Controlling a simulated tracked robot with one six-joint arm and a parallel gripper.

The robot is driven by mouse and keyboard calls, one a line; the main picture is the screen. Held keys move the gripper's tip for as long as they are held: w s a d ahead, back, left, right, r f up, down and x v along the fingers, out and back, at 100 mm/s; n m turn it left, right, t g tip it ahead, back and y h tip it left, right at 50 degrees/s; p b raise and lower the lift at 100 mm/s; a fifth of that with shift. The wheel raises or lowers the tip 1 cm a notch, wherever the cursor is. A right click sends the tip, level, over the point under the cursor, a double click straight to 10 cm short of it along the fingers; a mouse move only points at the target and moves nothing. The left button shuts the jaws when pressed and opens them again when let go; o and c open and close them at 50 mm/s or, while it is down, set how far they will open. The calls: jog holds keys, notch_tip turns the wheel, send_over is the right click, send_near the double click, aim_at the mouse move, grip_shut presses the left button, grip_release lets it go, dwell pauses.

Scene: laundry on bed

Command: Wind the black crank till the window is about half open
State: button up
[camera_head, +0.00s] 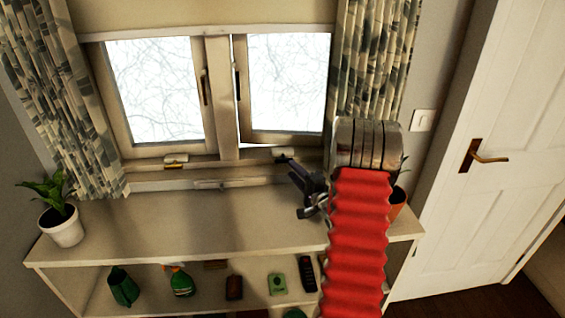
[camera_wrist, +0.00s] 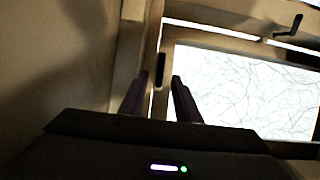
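The window has two pale-framed sashes. The right sash (camera_head: 287,137) stands slightly ajar, with a bright gap along its left edge and bottom; the left sash (camera_head: 140,150) looks closed. A black crank (camera_wrist: 288,27) shows at the upper right of the wrist view, on a pale frame member and apart from my fingers. In the head view, a dark arm reaches a pale mount (camera_head: 283,156) on the lower frame; I cannot tell whether it is the crank or a finger. My gripper (camera_head: 306,190) is over the shelf top below the right sash.
Patterned curtains (camera_head: 375,60) hang at both sides. A white-potted plant (camera_head: 62,225) stands on the left of the shelf unit (camera_head: 200,225); an orange pot (camera_head: 397,205) is partly hidden behind my arm. Bottles and small items fill the lower shelf. The middle shelf top is clear.

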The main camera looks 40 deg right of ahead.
aim_at(284, 162)
jog(key=x, duration=0.7)
jog(key=shift+w, duration=0.4)
jog(key=shift+f, duration=0.1)
grip_shut()
